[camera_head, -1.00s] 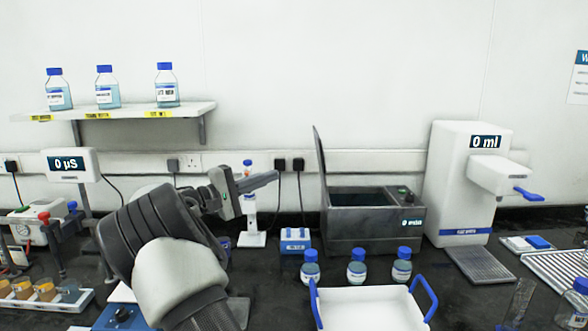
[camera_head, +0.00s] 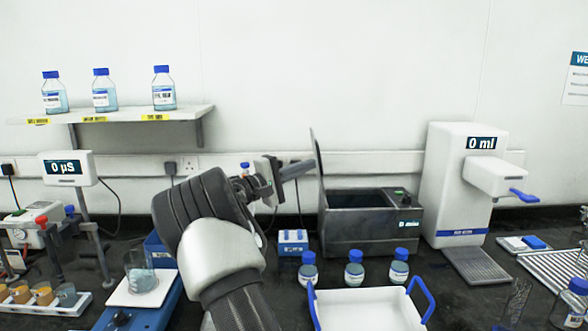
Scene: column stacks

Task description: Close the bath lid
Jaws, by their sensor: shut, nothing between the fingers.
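The grey water bath (camera_head: 372,237) stands on the black bench at the back, right of centre, with a small control panel and display at its right end. Its lid (camera_head: 318,180) stands upright at the left side of the bath, seen nearly edge-on, and the bath's top is open. My gripper (camera_head: 312,166) is shut and empty.
A white tray with blue handles (camera_head: 368,308) lies in front of the bath, and several blue-capped bottles (camera_head: 355,268) stand between them. A white dispenser (camera_head: 464,180) stands right of the bath. A small blue rack (camera_head: 293,242) sits to its left. A shelf (camera_head: 120,114) with bottles hangs at left.

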